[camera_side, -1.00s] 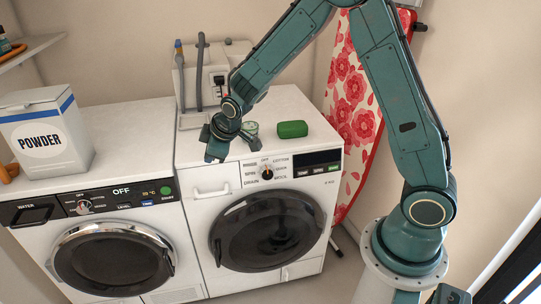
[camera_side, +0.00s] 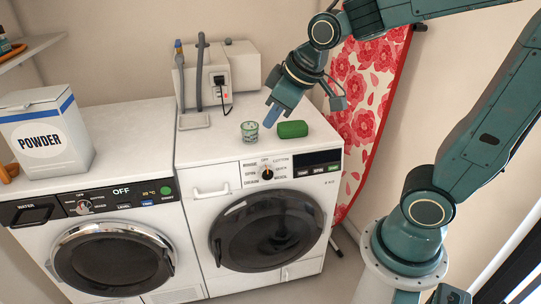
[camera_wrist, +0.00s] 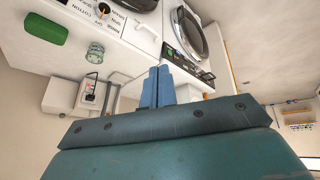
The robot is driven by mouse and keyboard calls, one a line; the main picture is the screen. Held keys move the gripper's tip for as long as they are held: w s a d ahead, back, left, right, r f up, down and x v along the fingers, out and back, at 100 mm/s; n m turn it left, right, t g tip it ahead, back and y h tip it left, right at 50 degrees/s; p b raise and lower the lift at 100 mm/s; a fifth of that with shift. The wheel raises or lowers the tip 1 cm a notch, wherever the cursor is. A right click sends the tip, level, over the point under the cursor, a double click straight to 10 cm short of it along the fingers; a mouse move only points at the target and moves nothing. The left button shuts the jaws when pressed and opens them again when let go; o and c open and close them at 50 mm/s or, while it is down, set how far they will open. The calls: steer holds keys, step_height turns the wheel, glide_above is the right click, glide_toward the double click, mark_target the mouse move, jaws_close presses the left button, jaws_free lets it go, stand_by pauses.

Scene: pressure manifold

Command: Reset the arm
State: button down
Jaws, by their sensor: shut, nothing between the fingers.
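My gripper (camera_side: 270,118) hangs from my raised teal arm above the right washing machine (camera_side: 190,150). Its blue fingers are shut together with nothing between them. In the wrist view the fingers (camera_wrist: 157,88) stand side by side and touching. In the side view the fingertips appear just above and between a small clear glass with a green rim (camera_side: 250,131) and a green block (camera_side: 292,129). Both of these stand on the machine's top, apart from the gripper. The glass (camera_wrist: 95,52) and the green block (camera_wrist: 45,29) also show in the wrist view.
A grey-white box unit with pipes, a socket and a plug (camera_side: 218,82) stands at the back of the machine tops. A powder box (camera_side: 45,135) stands on the left machine (camera_side: 130,125). A red floral ironing board (camera_side: 365,95) leans on the wall behind my arm.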

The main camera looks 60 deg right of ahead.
steer(key=s+r+m, duration=0.1)
steer(key=s+m, duration=0.1)
steer(key=s, duration=1.1)
steer(key=shift+s+r, duration=0.25)
steer(key=c, duration=2.2)
jaws_free()
